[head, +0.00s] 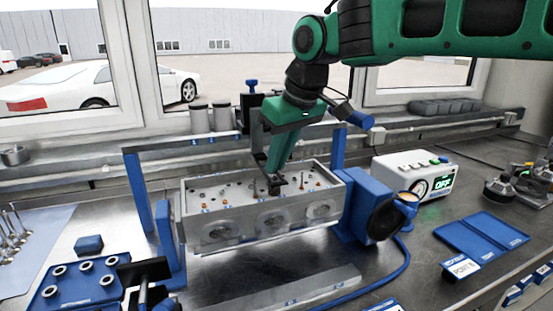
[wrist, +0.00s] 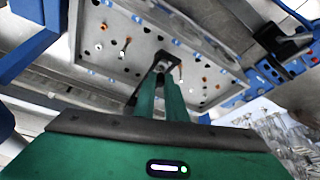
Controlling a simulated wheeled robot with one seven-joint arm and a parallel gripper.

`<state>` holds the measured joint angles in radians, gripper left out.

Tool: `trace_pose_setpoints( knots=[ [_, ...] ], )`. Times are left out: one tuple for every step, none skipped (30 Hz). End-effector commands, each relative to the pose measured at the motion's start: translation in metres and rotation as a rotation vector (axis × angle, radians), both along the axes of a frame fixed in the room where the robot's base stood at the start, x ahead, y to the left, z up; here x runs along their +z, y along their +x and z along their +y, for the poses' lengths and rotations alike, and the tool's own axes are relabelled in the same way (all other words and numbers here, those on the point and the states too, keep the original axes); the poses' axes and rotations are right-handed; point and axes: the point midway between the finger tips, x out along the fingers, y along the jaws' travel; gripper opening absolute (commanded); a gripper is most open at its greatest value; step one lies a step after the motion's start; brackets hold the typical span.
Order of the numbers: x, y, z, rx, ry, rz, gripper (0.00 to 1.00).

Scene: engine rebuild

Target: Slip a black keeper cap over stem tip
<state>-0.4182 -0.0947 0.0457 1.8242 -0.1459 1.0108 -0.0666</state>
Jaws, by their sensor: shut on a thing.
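The grey cylinder head (head: 262,226) sits in a blue stand, its top face dotted with holes and several copper-coloured stem tips (head: 317,184). In the wrist view stem tips (wrist: 125,43) show left and right of the fingers. My gripper (head: 275,184) points down at the middle of the top face, its green fingers close together. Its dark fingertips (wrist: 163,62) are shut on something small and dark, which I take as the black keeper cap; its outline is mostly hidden. The stem under the fingertips is hidden, and I cannot tell whether the cap touches it.
A blue tray (head: 104,291) with several ring-shaped parts is at front left, beside a mat (head: 30,240) with valves. The blue stand's uprights (head: 138,194) flank the head. A white box reading OFF (head: 405,169) and blue trays (head: 482,236) are to the right.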

Motion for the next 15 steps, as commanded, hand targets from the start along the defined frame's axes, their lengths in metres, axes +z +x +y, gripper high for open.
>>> trace_pose_setpoints(
  knots=[
    [-0.0011,0.0000,0.0000,0.000,0.000,0.000,0.00],
    [-0.0015,0.0001,0.0000,0.000,0.000,0.000,0.00],
    [-0.0022,0.0000,0.0000,0.000,0.000,0.000,0.00],
    [-0.0028,0.0001,0.0000,0.000,0.000,0.000,0.00],
    [-0.0033,0.0001,0.0000,0.000,0.000,0.000,0.00],
    [-0.0041,0.0000,0.0000,0.000,0.000,0.000,0.00],
    [-0.0045,0.0000,0.0001,0.000,0.000,0.000,0.00],
    [-0.0052,-0.0001,0.0001,0.000,0.000,0.000,0.00],
    [-0.0059,-0.0001,0.0000,0.000,-0.001,0.001,0.00],
    [-0.0064,-0.0001,0.0000,0.000,-0.001,0.001,0.00],
    [-0.0070,-0.0002,0.0000,0.000,-0.001,0.001,0.00],
    [-0.0077,-0.0002,0.0000,0.000,-0.001,0.001,0.00],
    [-0.0082,-0.0003,0.0000,0.000,-0.001,0.001,0.00],
    [-0.0087,-0.0003,0.0001,0.000,-0.001,0.001,0.00],
    [-0.0094,-0.0003,0.0000,0.000,-0.001,0.001,0.00]
  ],
)
